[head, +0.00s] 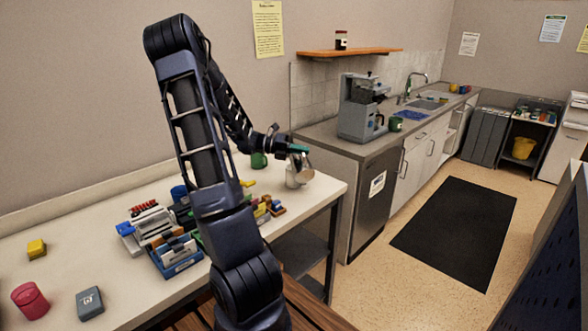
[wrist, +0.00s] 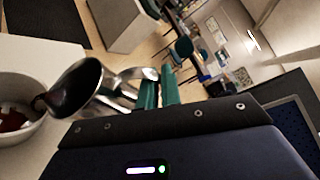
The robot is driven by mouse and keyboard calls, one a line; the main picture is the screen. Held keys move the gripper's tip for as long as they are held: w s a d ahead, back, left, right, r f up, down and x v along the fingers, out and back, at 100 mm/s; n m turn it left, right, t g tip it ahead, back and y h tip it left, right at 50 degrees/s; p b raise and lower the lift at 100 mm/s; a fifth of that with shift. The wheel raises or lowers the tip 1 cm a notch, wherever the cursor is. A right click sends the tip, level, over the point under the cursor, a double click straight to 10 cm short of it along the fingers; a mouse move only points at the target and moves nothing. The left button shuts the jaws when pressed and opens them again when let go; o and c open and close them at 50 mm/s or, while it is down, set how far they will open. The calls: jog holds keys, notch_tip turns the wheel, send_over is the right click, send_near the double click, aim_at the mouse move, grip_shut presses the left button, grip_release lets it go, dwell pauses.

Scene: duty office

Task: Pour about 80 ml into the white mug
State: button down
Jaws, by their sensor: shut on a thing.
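My gripper (head: 298,149) is shut on the handle of a metal jug (head: 305,174), over the right end of the white table. In the wrist view, the teal fingers (wrist: 159,92) pinch the handle, and the jug (wrist: 84,84) is steeply tilted. Its mouth is at the rim of the white mug (wrist: 32,128), with dark liquid at the lip. Reddish-brown liquid shows inside the mug. In the head view, the white mug (head: 291,179) stands upright on the table, partly behind the jug. The liquid's exact level cannot be told.
A green mug (head: 259,160) stands behind and left. Blue and white organisers (head: 172,252) and several small blocks crowd the table left of the mug. A red cup (head: 30,299) and a grey box (head: 90,303) are at the front left. A counter with a coffee machine (head: 362,108) is beyond.

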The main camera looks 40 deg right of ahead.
aim_at(303, 166)
jog(key=shift+w+d+r+n, duration=0.2)
jog(key=shift+w+r+n, duration=0.1)
jog(key=shift+w, duration=0.05)
dwell(0.6)
jog(key=shift+w+d+r, duration=0.1)
jog(key=shift+w+d, duration=0.05)
jog(key=shift+w, duration=0.15)
jog(key=shift+w+d+r+n+g, duration=0.1)
jog(key=shift+w+d+n+g, duration=0.05)
jog(key=shift+w+n+g, duration=0.15)
jog(key=shift+w, duration=0.1)
jog(key=shift+w+d+r+n, duration=0.15)
jog(key=shift+w+r+n, duration=0.15)
jog(key=shift+n, duration=0.2)
dwell(0.4)
jog(key=s+m, duration=0.1)
jog(key=s+a+f+m, duration=0.1)
jog(key=s+a+f, duration=0.1)
jog(key=s, duration=0.1)
jog(key=shift+a+f+m+t, duration=0.1)
jog(key=shift+f+m+t, duration=0.05)
jog(key=shift+m+t, duration=0.25)
jog(key=shift+s+a+f+m+t, duration=0.25)
jog(key=shift+s+f+m, duration=0.1)
jog(key=shift+f+m, duration=0.15)
jog(key=shift+s+a+f+m+t, duration=0.1)
jog(key=shift+s+f+m+t, duration=0.2)
jog(key=shift+f+m, duration=0.15)
dwell(0.9)
